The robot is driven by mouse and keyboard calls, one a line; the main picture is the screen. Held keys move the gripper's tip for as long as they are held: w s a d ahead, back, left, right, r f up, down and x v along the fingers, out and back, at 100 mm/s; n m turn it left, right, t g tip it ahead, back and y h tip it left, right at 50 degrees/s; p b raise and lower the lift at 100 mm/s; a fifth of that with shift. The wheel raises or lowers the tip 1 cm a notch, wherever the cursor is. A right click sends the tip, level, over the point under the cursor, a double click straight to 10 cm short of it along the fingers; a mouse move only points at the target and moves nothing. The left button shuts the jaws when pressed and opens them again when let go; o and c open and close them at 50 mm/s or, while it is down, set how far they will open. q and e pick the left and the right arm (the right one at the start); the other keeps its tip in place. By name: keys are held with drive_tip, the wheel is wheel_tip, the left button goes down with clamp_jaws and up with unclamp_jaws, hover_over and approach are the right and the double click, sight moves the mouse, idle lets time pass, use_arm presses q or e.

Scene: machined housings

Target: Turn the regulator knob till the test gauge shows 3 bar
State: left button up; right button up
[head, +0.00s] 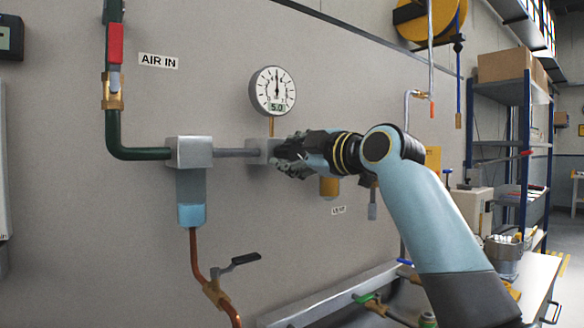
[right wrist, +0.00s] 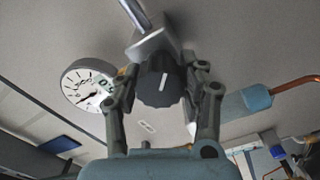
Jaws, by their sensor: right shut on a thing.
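The test gauge (head: 273,91) is a round white dial on the wall with a dark needle pointing almost straight up. Its small green display reads 5.0. The gauge also shows in the right wrist view (right wrist: 88,84), turned over. My right gripper (head: 284,157) is at the regulator body (head: 262,152) below the gauge. The regulator knob (right wrist: 159,80) is black, ribbed and has a white mark line. The right gripper's fingers (right wrist: 163,88) are closed on both sides of it. In the head view the gripper hides the knob. My left gripper is not in view.
A filter unit (head: 191,152) with a blue bowl (head: 191,215) hangs left of the regulator. A green pipe (head: 114,130) with a red-handled valve (head: 115,45) comes down at the left. A bench (head: 535,283) with fittings stands at the lower right.

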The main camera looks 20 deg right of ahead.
drive_tip(key=n+b, duration=0.2)
drive_tip(key=n, duration=0.2)
drive_tip(key=shift+f+n+b, duration=0.15)
drive_tip(key=shift+n+b, duration=0.15)
drive_tip(key=shift+b, duration=0.05)
drive_tip(key=shift+n+b, duration=0.9)
drive_tip(key=shift+n, duration=1)
drive_tip(key=o, duration=1.2)
drive_tip(key=shift+s, duration=0.1)
drive_tip(key=v, duration=1.1)
drive_tip(key=shift+s, duration=0.4)
